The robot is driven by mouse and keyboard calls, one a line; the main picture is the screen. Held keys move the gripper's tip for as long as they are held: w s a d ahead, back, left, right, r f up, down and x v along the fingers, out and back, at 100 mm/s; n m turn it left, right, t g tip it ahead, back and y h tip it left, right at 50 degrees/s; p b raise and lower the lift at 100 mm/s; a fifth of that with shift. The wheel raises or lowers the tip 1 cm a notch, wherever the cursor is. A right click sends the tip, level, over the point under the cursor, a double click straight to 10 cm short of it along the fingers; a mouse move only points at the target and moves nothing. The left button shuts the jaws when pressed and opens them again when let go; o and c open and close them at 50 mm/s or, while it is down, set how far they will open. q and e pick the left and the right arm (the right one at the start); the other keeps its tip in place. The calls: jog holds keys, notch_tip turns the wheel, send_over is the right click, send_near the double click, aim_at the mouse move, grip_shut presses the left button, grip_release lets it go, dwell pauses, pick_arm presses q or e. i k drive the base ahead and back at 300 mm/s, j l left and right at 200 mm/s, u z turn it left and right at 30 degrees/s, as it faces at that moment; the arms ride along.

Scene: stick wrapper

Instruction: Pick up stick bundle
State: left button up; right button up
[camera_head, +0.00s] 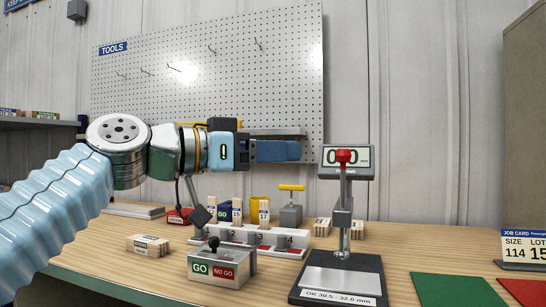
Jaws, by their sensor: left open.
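A small pale wooden stick bundle with a dark printed label (149,245) lies on the table at the left front. Two similar bundles lie farther back, one left of the gauge post (322,227) and one partly hidden behind it (357,229). My left gripper (296,147) is held well above the table in front of the pegboard, its fingers pointing right. It is open and holds nothing, apart from all the bundles. My right gripper is not in view.
A gauge stand with a red knob (343,156) rises right of centre. A GO / NO GO box (220,265) stands in front of a numbered white rack (255,237). A green mat (457,290) and a red mat lie at the right. A job card (523,247) stands behind them.

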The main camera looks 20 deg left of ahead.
aim_at(155, 247)
jog(key=k, duration=1)
